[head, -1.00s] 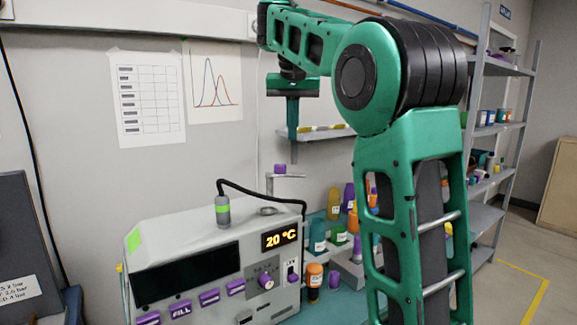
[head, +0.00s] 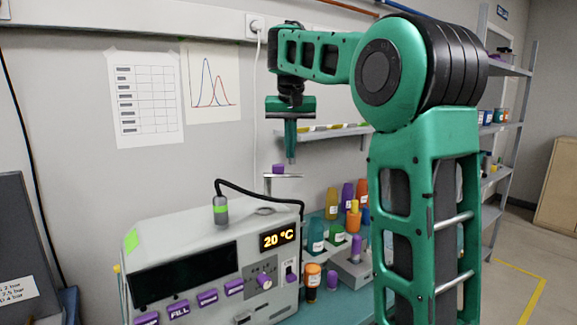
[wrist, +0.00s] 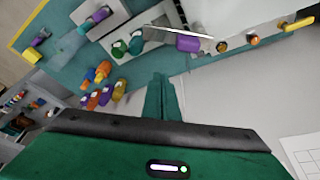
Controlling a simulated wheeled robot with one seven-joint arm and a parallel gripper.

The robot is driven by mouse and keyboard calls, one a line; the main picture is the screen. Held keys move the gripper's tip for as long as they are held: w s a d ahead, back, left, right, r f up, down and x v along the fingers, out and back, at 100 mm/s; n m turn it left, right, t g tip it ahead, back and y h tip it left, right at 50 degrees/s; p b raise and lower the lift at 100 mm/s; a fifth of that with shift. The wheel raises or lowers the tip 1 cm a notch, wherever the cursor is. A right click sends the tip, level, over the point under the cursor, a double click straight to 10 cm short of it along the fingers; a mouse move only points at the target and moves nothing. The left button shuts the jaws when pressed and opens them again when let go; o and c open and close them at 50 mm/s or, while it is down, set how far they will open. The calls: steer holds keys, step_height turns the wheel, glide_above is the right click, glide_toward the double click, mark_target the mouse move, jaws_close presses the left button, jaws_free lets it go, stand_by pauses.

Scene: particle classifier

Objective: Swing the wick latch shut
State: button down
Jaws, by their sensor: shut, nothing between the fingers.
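The wick latch appears to be the thin metal arm (head: 290,176) with a purple knob (head: 278,169), held on a post above the top of the grey classifier (head: 190,225). In the wrist view the latch arm (wrist: 165,29) runs left from the purple knob (wrist: 188,44). My gripper (head: 291,160) points down with its fingers together and empty, just above and slightly right of the knob in the head view. In the wrist view my fingertips (wrist: 159,78) are below and left of the knob, apart from it. Whether they are nearer the wall than the latch is hard to tell.
A black hose with a grey-green plug (head: 221,209) arches over the classifier top. Several bottles and a rack (head: 352,265) stand right of the classifier. A wall shelf (head: 330,132) is behind my gripper. The air left of my gripper looks clear.

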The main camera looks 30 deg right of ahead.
mark_target(283, 170)
steer(key=shift+s+a+f, duration=0.25)
steer(key=shift+s+f, duration=0.1)
steer(key=shift+f, duration=0.3)
steer(key=shift+s+a+f, duration=0.25)
steer(key=shift+s+f, duration=0.15)
steer(key=shift+f, duration=0.25)
steer(key=shift+s+a+f, duration=0.25)
steer(key=shift+s+f, duration=0.1)
steer(key=shift+f, duration=0.3)
steer(key=shift+s+d, duration=0.1)
steer(key=shift+d, duration=0.05)
